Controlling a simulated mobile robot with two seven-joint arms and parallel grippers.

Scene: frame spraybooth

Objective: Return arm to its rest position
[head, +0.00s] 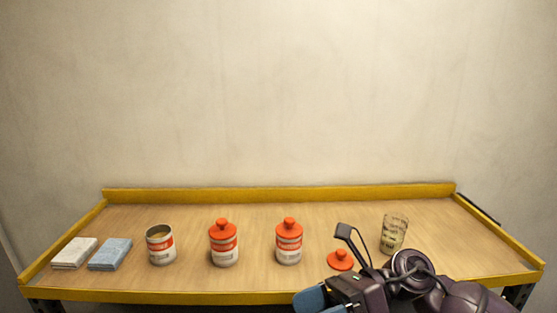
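My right arm comes in from the lower right, in front of the workbench. My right gripper (322,302) is at the bottom edge of the view, with blue finger parts partly cut off, so I cannot tell whether it is open or shut. No held object shows in the visible part. It is apart from the things on the bench. My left arm and gripper are not in view.
The yellow-edged wooden bench (190,212) bears white (74,253) and blue (109,254) cloths, an open can (160,245), two red-lidded cans (224,243) (289,242), a loose red lid (340,260) and a glass (393,235). The bench's back strip is clear.

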